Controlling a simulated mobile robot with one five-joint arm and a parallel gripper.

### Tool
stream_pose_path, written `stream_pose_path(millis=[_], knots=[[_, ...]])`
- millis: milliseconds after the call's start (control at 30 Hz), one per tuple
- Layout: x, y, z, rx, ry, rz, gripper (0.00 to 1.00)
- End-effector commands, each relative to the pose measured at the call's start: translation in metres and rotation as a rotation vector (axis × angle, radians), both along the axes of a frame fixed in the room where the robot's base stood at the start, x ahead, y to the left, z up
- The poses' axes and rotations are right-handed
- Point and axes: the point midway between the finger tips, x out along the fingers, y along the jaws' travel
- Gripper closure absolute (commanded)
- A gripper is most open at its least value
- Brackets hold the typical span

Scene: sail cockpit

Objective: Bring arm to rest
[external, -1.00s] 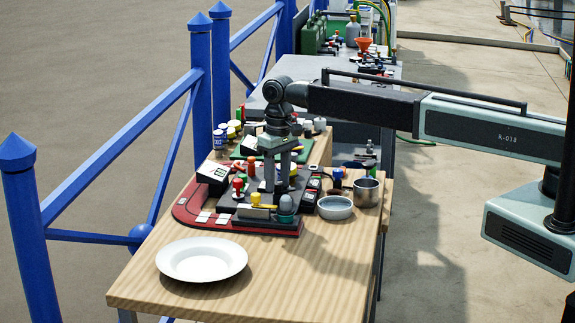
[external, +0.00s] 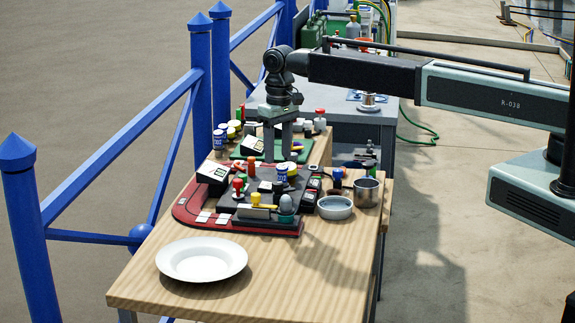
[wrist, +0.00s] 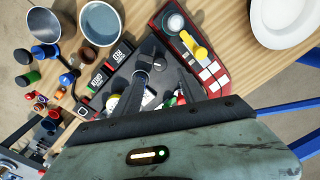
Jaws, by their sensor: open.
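My gripper (external: 277,143) points straight down above the cockpit panel (external: 245,222) on the wooden table. Its two fingers are apart with nothing between them. In the wrist view my gripper (wrist: 168,82) hangs over the panel, and its fingers hide part of it. The panel has a red rim, dark blocks, a red knob (external: 237,186) and a yellow-topped lever (external: 257,199).
A white plate (external: 202,260) lies at the table's near end. A bowl of blue liquid (external: 334,207) and a metal cup (external: 366,191) stand right of the panel. Blue railing posts (external: 200,85) line the left side. A grey bench (external: 345,130) stands behind.

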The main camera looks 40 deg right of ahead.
Motion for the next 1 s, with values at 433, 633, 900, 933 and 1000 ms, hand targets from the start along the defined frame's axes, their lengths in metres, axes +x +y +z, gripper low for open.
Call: stream_pose_path(millis=[433,633,900,933,1000], knots=[[0.003,-0.007,-0.004,0.0,0.0,-0.01,0.51],[0.018,-0.099,-0.024,-0.001,0.0,-0.129,0.51],[-0.075,-0.283,-0.054,-0.013,-0.002,-0.316,0.51],[-0.091,-0.298,-0.056,-0.015,-0.002,-0.327,0.51],[-0.125,-0.323,-0.059,-0.019,-0.003,-0.338,0.51]])
